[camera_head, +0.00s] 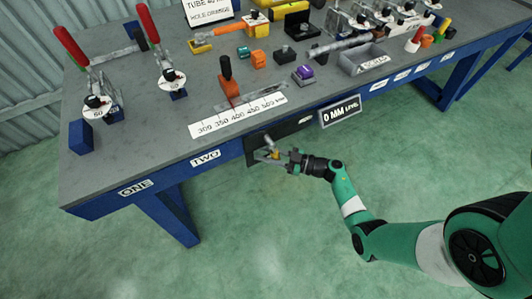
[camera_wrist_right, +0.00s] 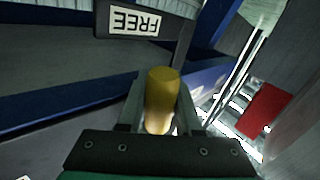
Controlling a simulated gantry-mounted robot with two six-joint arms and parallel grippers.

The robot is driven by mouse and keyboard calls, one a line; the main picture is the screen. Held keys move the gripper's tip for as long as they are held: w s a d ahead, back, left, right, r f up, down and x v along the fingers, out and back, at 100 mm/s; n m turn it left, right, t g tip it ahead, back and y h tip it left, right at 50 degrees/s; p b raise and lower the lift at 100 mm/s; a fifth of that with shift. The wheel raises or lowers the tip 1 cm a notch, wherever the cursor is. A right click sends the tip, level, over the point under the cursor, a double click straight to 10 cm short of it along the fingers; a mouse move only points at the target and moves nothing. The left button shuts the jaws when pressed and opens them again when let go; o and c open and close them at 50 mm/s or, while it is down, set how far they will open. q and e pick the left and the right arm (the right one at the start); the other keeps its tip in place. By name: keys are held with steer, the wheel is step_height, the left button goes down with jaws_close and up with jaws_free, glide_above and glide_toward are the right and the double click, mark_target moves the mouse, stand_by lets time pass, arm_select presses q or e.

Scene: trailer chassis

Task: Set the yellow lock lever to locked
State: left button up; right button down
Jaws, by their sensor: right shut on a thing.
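The yellow lock lever (camera_head: 275,155) is at the front edge of the table, below the black panel (camera_head: 296,127). My right gripper (camera_head: 277,156) reaches it from the front right. In the right wrist view the lever's rounded yellow end (camera_wrist_right: 161,98) stands between the two fingers of my right gripper (camera_wrist_right: 161,105), which are shut on it. A dark plate with a "FREE" label (camera_wrist_right: 137,21) shows beyond it. The lever's pivot is hidden in the wrist view. My left gripper is not in view.
The floor in front is clear.

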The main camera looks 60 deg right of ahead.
steer(key=s+d+n+g+p, duration=0.1)
steer(key=p, duration=0.3)
steer(key=shift+d+n+g+p, duration=0.2)
steer(key=shift+n+g+p, duration=0.1)
steer(key=shift+g+p, duration=0.1)
steer(key=c, duration=0.6)
jaws_free()
